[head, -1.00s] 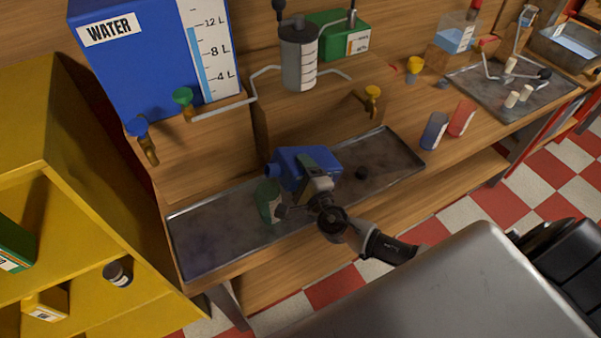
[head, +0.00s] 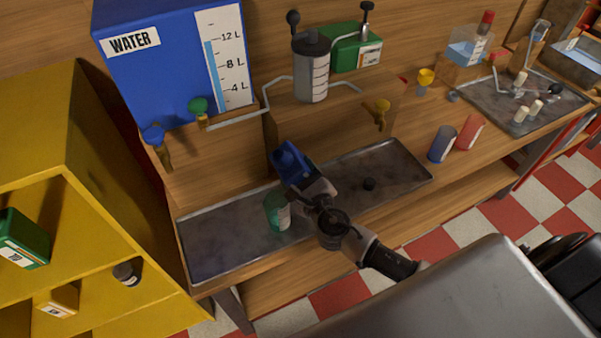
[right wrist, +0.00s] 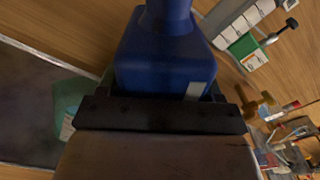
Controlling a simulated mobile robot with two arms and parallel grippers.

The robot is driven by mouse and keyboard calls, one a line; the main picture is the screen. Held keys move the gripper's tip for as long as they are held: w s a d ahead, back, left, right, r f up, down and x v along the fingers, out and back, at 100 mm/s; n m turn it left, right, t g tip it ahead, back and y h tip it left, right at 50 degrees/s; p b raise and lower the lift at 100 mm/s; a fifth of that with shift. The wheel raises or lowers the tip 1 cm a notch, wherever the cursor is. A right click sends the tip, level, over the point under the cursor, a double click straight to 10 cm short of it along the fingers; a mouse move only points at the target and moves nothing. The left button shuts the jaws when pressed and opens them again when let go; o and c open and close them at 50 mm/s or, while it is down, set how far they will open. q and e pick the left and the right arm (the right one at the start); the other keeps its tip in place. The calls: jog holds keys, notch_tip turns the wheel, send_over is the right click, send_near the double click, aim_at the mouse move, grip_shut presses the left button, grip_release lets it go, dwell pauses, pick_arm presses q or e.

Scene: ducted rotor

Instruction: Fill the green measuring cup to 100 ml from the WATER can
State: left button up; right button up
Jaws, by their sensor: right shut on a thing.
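A small blue can (head: 289,162) is held up over the tray by my right gripper (head: 312,188), which is shut on it. No label is readable on this can. In the right wrist view the blue can (right wrist: 166,60) sits in the jaws with its neck toward the top edge. The green measuring cup (head: 277,211) stands on the metal tray, below and apart from the can. It shows partly behind the gripper in the right wrist view (right wrist: 70,100). Its level cannot be read. A large blue tank (head: 172,70) marked WATER stands behind. My left gripper is not in view.
Taps and a grey cylinder (head: 311,75) are behind. A yellow shelf (head: 110,215) stands at left.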

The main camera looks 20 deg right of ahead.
aim_at(281, 164)
jog(key=shift+r, duration=0.1)
jog(key=a+r+m+p, duration=0.1)
jog(key=a+r+m, duration=0.1)
jog(key=a+r+m+p, duration=0.1)
jog(key=r+m, duration=0.1)
jog(key=m, duration=0.1)
jog(key=shift+a+r+p, duration=0.3)
jog(key=shift+a+r, duration=0.05)
jog(key=shift+a, duration=0.05)
jog(key=shift+a+r+m, duration=0.1)
jog(key=shift+a+m, duration=0.1)
jog(key=shift+m, duration=0.4)
notch_tip(281, 164, up, 3)
jog(key=p, duration=0.3)
jog(key=shift+r, duration=0.1)
